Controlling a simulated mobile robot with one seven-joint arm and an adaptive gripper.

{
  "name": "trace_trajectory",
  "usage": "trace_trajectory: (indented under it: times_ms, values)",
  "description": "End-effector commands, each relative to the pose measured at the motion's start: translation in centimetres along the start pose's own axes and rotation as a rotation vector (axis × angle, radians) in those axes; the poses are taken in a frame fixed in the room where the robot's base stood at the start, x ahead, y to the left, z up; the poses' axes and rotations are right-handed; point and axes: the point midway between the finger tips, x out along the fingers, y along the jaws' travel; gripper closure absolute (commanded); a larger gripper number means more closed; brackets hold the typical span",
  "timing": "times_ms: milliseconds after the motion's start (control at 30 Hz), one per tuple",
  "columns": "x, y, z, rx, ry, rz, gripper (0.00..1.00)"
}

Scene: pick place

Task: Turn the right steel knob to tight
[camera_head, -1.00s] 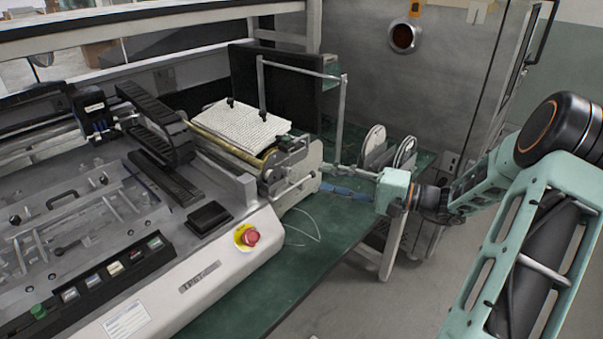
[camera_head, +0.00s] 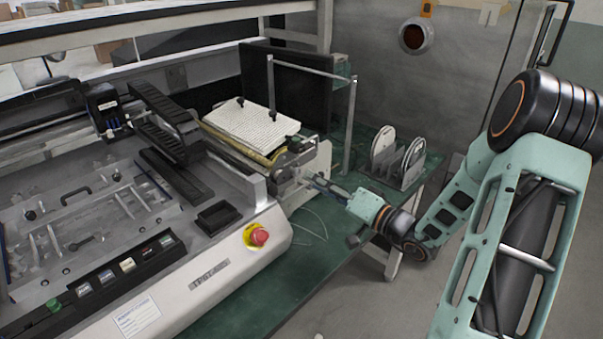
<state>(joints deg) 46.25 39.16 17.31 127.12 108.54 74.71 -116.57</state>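The roller unit (camera_head: 262,160) at the machine's right end has a pale steel end plate (camera_head: 320,160). Small metal fittings on this end are too small and partly hidden for me to pick out the right steel knob for certain. My gripper (camera_head: 314,181) reaches in from the right, with its fingers pointing left at the end plate's lower front. Its tips are at or very close to the fittings there; I cannot tell whether they touch. The fingers are too small to show whether they are open or shut.
A white textured sheet (camera_head: 252,122) with two small dark knobs on it lies over the roller. A metal post frame (camera_head: 350,125) stands just behind my gripper. White discs on a stand (camera_head: 412,155) are to the right. A red emergency button (camera_head: 259,236) sits in front.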

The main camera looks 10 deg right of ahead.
Motion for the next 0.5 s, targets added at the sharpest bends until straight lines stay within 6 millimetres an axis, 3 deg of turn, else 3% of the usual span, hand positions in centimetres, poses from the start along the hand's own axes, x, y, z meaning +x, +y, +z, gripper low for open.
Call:
trace_trajectory:
  times_ms: [200, 500]
  values:
    - [3.9, -0.1, 0.0, 0.001, -0.001, -0.002, 0.65]
    - [5.8, 0.0, 0.0, 0.001, 0.000, -0.001, 0.65]
